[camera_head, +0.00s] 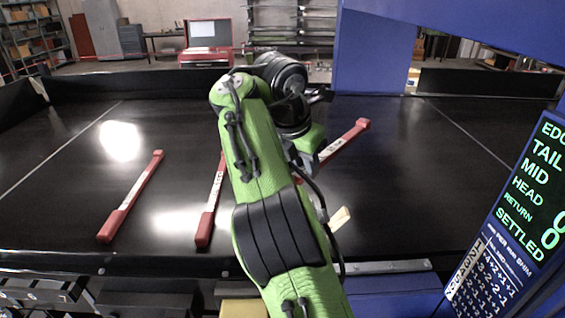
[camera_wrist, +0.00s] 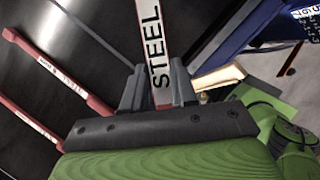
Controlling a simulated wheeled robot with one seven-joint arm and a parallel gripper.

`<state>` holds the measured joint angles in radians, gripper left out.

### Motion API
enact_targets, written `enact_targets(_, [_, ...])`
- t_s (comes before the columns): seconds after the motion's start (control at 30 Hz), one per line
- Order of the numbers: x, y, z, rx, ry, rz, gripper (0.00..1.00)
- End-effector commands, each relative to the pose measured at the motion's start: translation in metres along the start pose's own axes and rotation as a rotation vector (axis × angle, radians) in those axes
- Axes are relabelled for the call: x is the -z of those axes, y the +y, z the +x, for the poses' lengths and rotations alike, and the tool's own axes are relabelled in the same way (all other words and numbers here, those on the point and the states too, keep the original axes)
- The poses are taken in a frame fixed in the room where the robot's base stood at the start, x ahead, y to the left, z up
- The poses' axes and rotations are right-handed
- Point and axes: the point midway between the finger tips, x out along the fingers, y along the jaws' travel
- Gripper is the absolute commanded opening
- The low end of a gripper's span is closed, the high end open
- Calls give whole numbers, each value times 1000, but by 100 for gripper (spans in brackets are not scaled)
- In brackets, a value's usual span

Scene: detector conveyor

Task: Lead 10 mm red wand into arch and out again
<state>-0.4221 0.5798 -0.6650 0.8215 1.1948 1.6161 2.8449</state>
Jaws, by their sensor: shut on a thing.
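My gripper (camera_wrist: 157,82) is shut on a red wand with a white label reading STEEL (camera_wrist: 150,45); no size can be read. In the head view this wand (camera_head: 346,138) slants up to the right from behind my arm, which hides its near part and most of my gripper. Its red far end is over the black belt, short of the arch's blue post (camera_head: 375,55). The arch's blue beam (camera_head: 470,22) crosses the top right. Two other red wands, a left one (camera_head: 135,192) and a middle one (camera_head: 206,220), lie on the belt.
The black belt (camera_head: 440,190) is clear to the right of the held wand. A display panel (camera_head: 530,190) with green text, including SETTLED, stands at the right edge. A pale wedge-like piece (camera_head: 340,217) is near the front edge; it also shows in the wrist view (camera_wrist: 218,78).

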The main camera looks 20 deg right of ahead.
Motion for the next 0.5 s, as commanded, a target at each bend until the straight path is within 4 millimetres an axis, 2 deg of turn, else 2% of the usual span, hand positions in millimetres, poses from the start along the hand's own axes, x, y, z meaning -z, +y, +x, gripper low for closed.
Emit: enact_targets(0.5, [-51, -66, 20, 0, 0, 5, 0])
